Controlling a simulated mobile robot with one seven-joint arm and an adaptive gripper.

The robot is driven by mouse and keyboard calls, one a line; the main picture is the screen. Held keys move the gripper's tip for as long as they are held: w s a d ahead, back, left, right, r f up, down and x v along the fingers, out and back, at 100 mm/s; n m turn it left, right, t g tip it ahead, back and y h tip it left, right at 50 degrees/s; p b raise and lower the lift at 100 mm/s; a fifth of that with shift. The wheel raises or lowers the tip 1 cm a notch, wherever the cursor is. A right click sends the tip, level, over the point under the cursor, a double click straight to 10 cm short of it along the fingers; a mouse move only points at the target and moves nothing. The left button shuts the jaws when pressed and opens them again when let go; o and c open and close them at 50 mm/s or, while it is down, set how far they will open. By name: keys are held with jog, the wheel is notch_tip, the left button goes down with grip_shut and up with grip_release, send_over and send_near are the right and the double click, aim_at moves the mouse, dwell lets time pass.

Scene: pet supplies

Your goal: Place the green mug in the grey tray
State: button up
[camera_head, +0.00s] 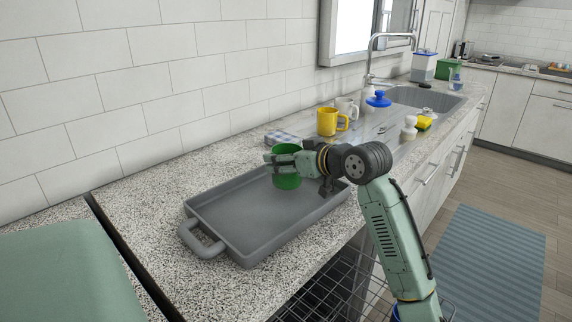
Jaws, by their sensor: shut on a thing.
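The green mug (287,181) is at the far end of the grey tray (240,243), upright, with its upper part partly covered by my gripper. My gripper (272,161) is shut on the green mug near its rim, reaching in from the right. The mug overlaps the tray's far part in the picture; I cannot tell whether its base touches the tray floor. The rest of the tray's floor is bare, and a handle shows at its near left end.
A yellow mug (328,122), a white mug (347,108) and a blue-topped item (378,99) stand behind, near the sink (425,97). A checkered cloth or box (282,138) lies by the wall. A wire rack (325,290) is below the counter's front edge.

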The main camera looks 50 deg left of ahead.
jog(key=shift+f, duration=1.45)
jog(key=o, duration=1.4)
